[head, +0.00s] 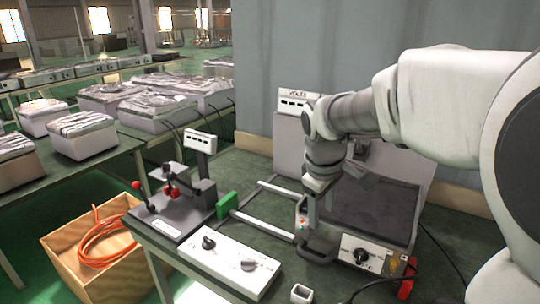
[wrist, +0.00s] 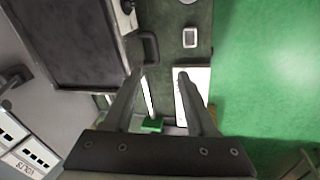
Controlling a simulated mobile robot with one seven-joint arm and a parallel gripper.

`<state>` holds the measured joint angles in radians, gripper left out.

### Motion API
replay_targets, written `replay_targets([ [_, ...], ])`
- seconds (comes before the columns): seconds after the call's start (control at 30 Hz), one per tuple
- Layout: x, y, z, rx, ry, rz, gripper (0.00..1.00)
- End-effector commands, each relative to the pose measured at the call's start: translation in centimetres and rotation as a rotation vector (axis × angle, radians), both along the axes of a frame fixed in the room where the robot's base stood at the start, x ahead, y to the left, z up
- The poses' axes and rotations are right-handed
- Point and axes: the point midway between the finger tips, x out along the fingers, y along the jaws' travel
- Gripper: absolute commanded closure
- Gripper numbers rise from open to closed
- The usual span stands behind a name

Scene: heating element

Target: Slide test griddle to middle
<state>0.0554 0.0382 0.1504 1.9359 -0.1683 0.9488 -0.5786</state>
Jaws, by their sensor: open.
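The test griddle (head: 372,208) is a box with a dark flat plate, a front panel with a knob and a dark front handle (head: 318,248). It sits at the right end of two pale rails (head: 268,224) on the bench. In the wrist view, the griddle plate (wrist: 68,40) fills the upper left and its handle (wrist: 152,48) is just beyond my fingertips, closer to the left one. My gripper (head: 312,228) points down at the griddle's left front corner. Its fingers (wrist: 160,76) are apart with nothing held between them. Whether a finger touches the handle is unclear.
A green block (head: 227,204) stands at the rails' left end, beside a black clamp fixture with red knobs (head: 172,195). A white knobbed control box (head: 230,264) lies in front of the rails. A meter panel (head: 298,101) stands behind.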

Motion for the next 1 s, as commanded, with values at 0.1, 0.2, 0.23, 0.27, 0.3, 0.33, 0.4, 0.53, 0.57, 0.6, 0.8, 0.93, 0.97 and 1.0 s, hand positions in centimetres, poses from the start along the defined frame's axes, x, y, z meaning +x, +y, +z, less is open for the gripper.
replay_targets([
  [0.1, 2.7, 0.2, -2.6, -0.022, 0.046, 0.09, 0.43],
  [0.2, 4.3, 0.5, -4.0, -0.032, 0.071, 0.149, 0.43],
  [0.23, 4.6, 0.5, -4.4, -0.034, 0.077, 0.163, 0.43],
  [0.27, 5.0, 0.6, -4.7, -0.036, 0.081, 0.175, 0.43],
  [0.3, 5.3, 0.6, -5.0, -0.039, 0.087, 0.19, 0.43],
  [0.33, 5.5, 0.6, -5.2, -0.041, 0.09, 0.197, 0.43],
  [0.4, 5.9, 0.6, -5.6, -0.042, 0.095, 0.21, 0.43],
  [0.53, 6.1, 0.6, -6.6, -0.044, 0.1, 0.218, 0.43],
  [0.57, 6.2, 0.5, -6.9, -0.043, 0.099, 0.218, 0.43],
  [0.6, 6.2, 0.5, -7.5, -0.043, 0.1, 0.217, 0.43],
  [0.8, 6.8, 0.0, -11.6, -0.043, 0.102, 0.218, 0.43],
  [0.93, 7.3, -0.3, -14.4, -0.042, 0.102, 0.216, 0.43],
  [0.97, 7.4, -0.3, -15.1, -0.043, 0.102, 0.216, 0.43],
  [1.0, 7.5, -0.5, -15.9, -0.043, 0.102, 0.216, 0.43],
])
